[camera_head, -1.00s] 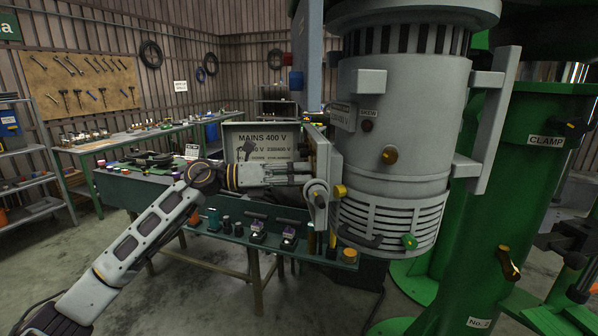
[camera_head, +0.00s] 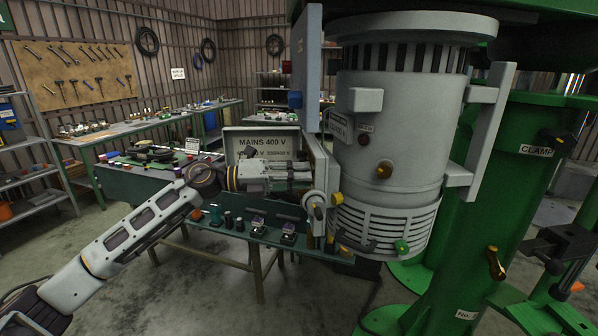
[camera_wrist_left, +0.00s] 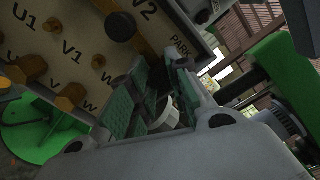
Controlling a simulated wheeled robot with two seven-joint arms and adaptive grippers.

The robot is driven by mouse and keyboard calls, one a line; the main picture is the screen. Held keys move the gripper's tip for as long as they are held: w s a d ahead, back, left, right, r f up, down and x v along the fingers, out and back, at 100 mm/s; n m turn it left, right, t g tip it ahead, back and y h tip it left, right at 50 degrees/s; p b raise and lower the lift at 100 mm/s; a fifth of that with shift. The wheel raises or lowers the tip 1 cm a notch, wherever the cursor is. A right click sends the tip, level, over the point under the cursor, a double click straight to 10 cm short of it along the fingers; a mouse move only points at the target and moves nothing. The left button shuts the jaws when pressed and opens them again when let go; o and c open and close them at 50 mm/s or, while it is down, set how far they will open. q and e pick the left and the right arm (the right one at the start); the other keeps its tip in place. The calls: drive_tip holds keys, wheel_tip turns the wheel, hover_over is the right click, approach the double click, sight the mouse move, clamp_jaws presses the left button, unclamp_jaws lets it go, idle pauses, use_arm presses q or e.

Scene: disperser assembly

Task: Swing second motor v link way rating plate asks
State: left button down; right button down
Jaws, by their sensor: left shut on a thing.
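The grey motor (camera_head: 400,130) hangs upright on the green machine, with a small plate lettered SKEW on its side. Its open terminal box (camera_head: 322,170) faces left. In the left wrist view the cream terminal board (camera_wrist_left: 60,60) carries U1, V1, V2 and PARK marks and brass nuts (camera_wrist_left: 70,98). My left gripper (camera_head: 300,174) reaches in at the box from the left. In the left wrist view its green pads (camera_wrist_left: 158,98) are close together beside the board, on a small part mostly hidden between them. A pale round piece (camera_wrist_left: 166,114) shows there. A sign (camera_head: 265,142) reads MAINS 400 V.
The green column (camera_head: 480,200) with a CLAMP label is at right. A dark clamp (camera_head: 562,245) stands at the far right. Open floor lies at front left.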

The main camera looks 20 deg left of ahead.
use_arm(q)
drive_tip(key=shift+r+n+p, duration=0.65)
drive_tip(key=shift+n+p, duration=0.45)
drive_tip(key=shift+p, duration=0.05)
use_arm(e)
drive_tip(key=shift+w+d+r, duration=0.1)
drive_tip(key=shift+d+r, duration=0.35)
drive_tip(key=shift+r, duration=0.3)
drive_tip(key=shift+d+r, duration=0.45)
drive_tip(key=shift+r, duration=0.25)
drive_tip(key=shift+a, duration=0.2)
use_arm(q)
drive_tip(key=c, duration=1.3)
unclamp_jaws()
drive_tip(key=shift+v, duration=6)
use_arm(e)
drive_tip(key=shift+a, duration=0.1)
use_arm(q)
drive_tip(key=shift+f, duration=0.1)
